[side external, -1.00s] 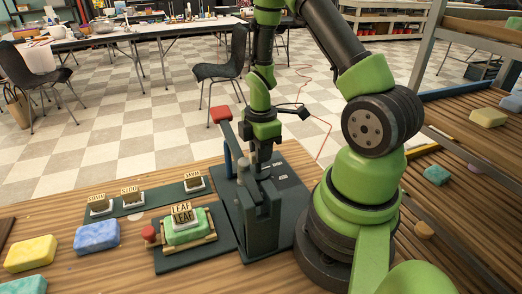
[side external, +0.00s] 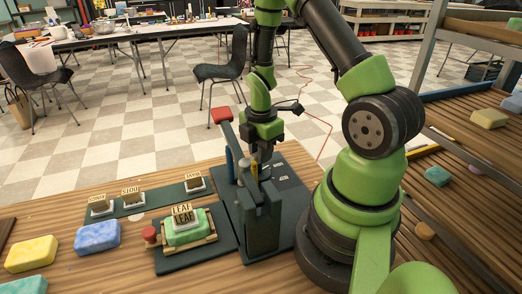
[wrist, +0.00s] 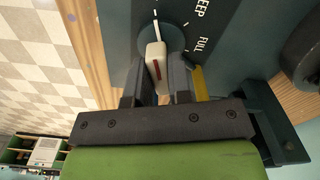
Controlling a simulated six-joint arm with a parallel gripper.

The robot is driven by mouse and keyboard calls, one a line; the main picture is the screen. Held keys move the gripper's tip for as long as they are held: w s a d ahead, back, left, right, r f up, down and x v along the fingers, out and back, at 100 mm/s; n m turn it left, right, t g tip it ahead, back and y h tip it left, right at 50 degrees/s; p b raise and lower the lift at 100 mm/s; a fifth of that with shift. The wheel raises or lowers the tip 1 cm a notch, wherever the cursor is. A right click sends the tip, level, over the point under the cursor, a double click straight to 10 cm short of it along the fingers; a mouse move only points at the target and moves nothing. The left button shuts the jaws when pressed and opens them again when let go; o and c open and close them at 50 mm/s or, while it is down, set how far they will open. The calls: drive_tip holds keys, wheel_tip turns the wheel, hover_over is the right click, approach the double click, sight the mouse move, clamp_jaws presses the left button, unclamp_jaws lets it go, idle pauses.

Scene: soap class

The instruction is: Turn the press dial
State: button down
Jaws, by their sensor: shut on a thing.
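The press dial (wrist: 155,60) is a pale pointer-shaped knob with a red line, on a dark panel in the wrist view. My gripper (wrist: 158,78) is shut on it, with one dark finger on each side. In the side view my gripper (side external: 257,163) points down behind the press's column, and the dial is hidden. The press (side external: 262,222) is dark, with a red-ended lever (side external: 221,115).
A green soap (side external: 184,235) with a LEAF stamp sits in a cradle beside a red knob (side external: 150,234). Several stamps stand on a dark strip (side external: 160,198) behind. Yellow (side external: 30,253) and blue soaps (side external: 97,236) lie at left. A shelf stands at right.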

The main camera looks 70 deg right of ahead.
drive_tip(key=c, duration=1)
unclamp_jaws()
drive_tip(key=shift+c, duration=0.2)
wheel_tip(320, 180, up, 9)
drive_tip(key=shift+r, duration=0.45)
drive_tip(key=s+a+r+m+t+y, duration=0.1)
drive_tip(key=s+a+r+m+t, duration=0.2)
drive_tip(key=a+r+m, duration=0.5)
drive_tip(key=s+a+r+m+t+y, duration=0.1)
drive_tip(key=s+a+r+m+t, duration=0.3)
drive_tip(key=a+r+m, duration=0.3)
drive_tip(key=shift+s+a+r+m, duration=0.35)
drive_tip(key=shift+a+m, duration=0.05)
drive_tip(key=shift+m, duration=0.7)
